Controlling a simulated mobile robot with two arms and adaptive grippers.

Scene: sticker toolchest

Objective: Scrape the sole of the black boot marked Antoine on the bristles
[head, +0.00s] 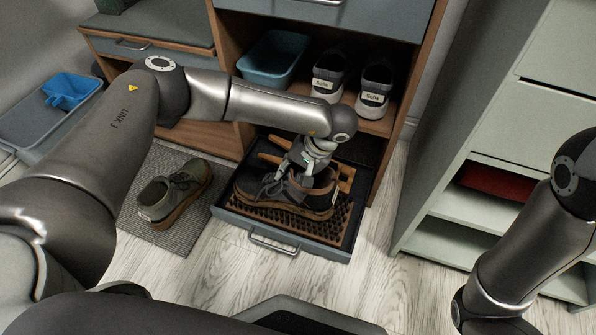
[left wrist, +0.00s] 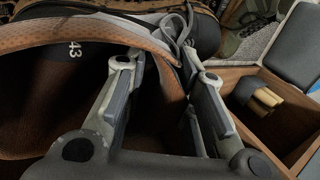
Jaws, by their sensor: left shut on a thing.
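The dark boot (head: 318,191), with a brown sole, is over the bristle board (head: 325,226) in the pulled-out drawer (head: 226,212). Its sole is at the bristles; I cannot tell whether it presses on them. I cannot read a name on it. My left gripper (head: 308,178) is shut on the boot near its ankle opening. In the left wrist view the gripper (left wrist: 160,75) straddles the boot's collar (left wrist: 160,45), and "43" shows inside the boot. My right gripper is out of view; only part of my right arm shows.
A grey-green shoe (head: 174,192) sits on a grey mat (head: 150,226) left of the drawer. White-soled sneakers (head: 374,88) marked Sofia and a blue bin (head: 271,62) are on the shelf above. A pale cabinet (head: 440,180) stands at right. The floor in front is clear.

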